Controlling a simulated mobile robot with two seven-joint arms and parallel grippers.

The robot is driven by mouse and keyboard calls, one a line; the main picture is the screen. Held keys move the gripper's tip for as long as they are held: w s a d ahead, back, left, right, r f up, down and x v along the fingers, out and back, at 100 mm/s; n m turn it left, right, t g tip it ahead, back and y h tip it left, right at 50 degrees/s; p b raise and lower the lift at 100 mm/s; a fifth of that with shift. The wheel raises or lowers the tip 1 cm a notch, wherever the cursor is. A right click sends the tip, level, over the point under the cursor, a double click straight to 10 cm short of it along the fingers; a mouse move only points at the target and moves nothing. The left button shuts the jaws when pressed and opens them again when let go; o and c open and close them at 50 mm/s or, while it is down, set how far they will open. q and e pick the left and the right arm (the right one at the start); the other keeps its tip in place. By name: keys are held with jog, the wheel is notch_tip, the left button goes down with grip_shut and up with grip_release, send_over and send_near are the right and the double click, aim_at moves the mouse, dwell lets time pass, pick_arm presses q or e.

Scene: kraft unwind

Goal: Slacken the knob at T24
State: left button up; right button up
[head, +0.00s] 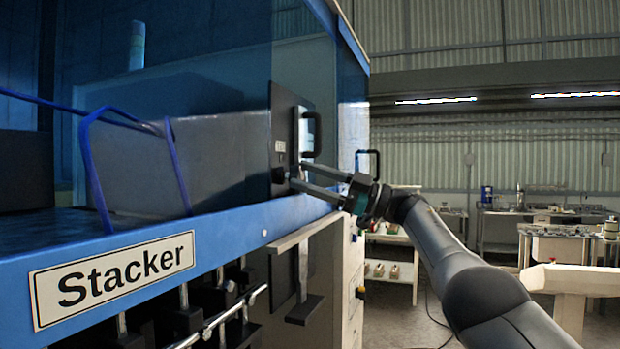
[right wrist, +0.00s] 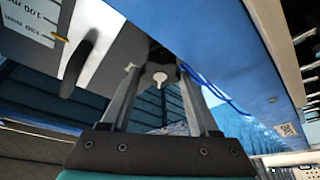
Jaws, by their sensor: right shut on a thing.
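A dark knob (head: 279,175) sits on the grey end face of the machine, below a small label (head: 279,146) too small to read surely. My right gripper (head: 298,175) reaches in from the right with its two fingers at the knob. In the right wrist view the black knob (right wrist: 160,56), with a pale metal piece at its middle, lies between the fingertips (right wrist: 159,74), and the gripper is shut on it. The knob is partly hidden by the fingers in the head view. My left gripper is not in view.
A black handle (head: 316,133) stands out just above the right fingers, and another handle (head: 374,161) is farther right. The blue rail with the Stacker sign (head: 113,277) runs below. A blue cable (head: 85,150) loops at the left.

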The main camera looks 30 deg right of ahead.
dwell(0.3)
jog(key=o, duration=1.4)
jog(key=shift+w+a, duration=0.1)
jog(key=shift+a, duration=0.05)
jog(key=b+v, duration=0.1)
jog(key=v, duration=1.1)
